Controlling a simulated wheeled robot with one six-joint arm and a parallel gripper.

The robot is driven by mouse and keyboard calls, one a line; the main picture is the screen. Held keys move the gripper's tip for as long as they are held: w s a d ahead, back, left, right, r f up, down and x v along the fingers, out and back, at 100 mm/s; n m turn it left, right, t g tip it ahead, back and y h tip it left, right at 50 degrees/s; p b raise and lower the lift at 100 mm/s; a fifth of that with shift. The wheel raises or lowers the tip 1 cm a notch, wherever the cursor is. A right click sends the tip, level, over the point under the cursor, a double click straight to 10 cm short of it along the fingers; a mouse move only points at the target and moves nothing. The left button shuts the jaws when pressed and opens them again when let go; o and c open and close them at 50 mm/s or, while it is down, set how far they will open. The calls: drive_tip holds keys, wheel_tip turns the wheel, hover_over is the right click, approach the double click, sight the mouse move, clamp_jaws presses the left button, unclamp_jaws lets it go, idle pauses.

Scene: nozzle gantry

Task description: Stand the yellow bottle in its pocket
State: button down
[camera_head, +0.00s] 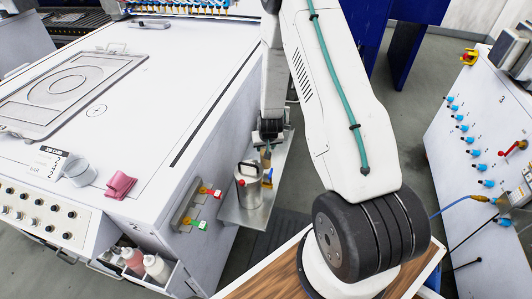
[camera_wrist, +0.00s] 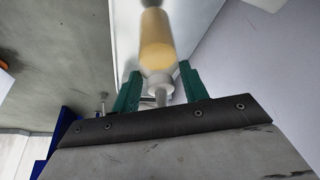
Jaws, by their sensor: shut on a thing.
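The yellow bottle (camera_wrist: 157,38) shows in the wrist view, with its pale shoulder and narrow neck toward me. My gripper (camera_wrist: 159,85) has its green fingers on either side of the neck and is shut on it. In the head view my gripper (camera_head: 267,143) is over the small metal shelf at the side of the white machine, behind a steel can. The bottle is mostly hidden there. An open rack (camera_head: 165,283) at the machine's lower front corner holds a pinkish bottle (camera_head: 132,258) and a white bottle (camera_head: 157,267). I cannot tell which pocket is free.
The steel can (camera_head: 248,187) with a dark handle stands on the metal shelf (camera_head: 236,214). Red and green valves (camera_head: 199,224) stick out of the machine's side.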

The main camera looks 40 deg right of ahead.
drive_tip(key=shift+f, duration=1.75)
drive_tip(key=c, duration=0.7)
unclamp_jaws()
drive_tip(key=shift+f, duration=0.15)
drive_tip(key=shift+c, duration=0.2)
